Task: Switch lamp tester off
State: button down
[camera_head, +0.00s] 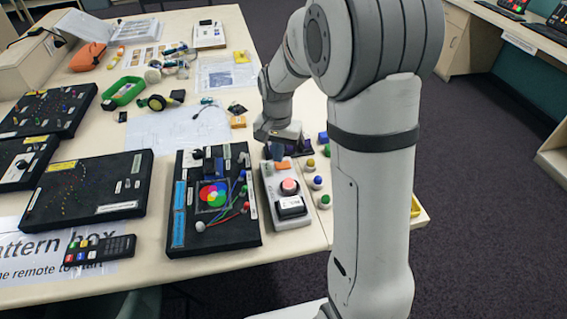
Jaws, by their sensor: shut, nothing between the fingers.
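The lamp tester looks to be the light grey box (268,205) near the table's front right edge. On its top are an orange part (283,166), a pinkish-red round dome (289,186) and a black-framed part with a white face (291,207). I cannot tell from here whether it is on or off. My gripper (277,152) is shut and empty, pointing down over the far end of the box. Whether it touches the box is unclear. The far end of the box is partly hidden by my gripper.
A black board with coloured discs (214,235) stands close left of the box. Several coloured knobs (317,182) stand close on its right. A remote (100,249) lies at the front left. Small parts and papers (175,128) cover the table behind.

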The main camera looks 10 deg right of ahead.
jog(key=shift+f+b, duration=0.7)
jog(key=shift+f, duration=0.3)
dwell(0.4)
jog(key=shift+r, duration=0.1)
jog(key=shift+r+p, duration=2.5)
jog(key=shift+r, duration=1)
jog(key=s+d+r+n+t, duration=0.1)
jog(key=s+r+n, duration=0.2)
jog(key=s, duration=0.7)
jog(key=s+d+r+n+t, duration=0.1)
jog(key=s+r+n+t, duration=0.1)
jog(key=s+r, duration=0.4)
jog(key=s+n, duration=0.1)
jog(key=s, duration=0.4)
jog(key=shift+s+d+r, duration=0.2)
jog(key=shift+s+d, duration=0.1)
jog(key=shift+d, duration=0.05)
jog(key=shift+a, duration=0.1)
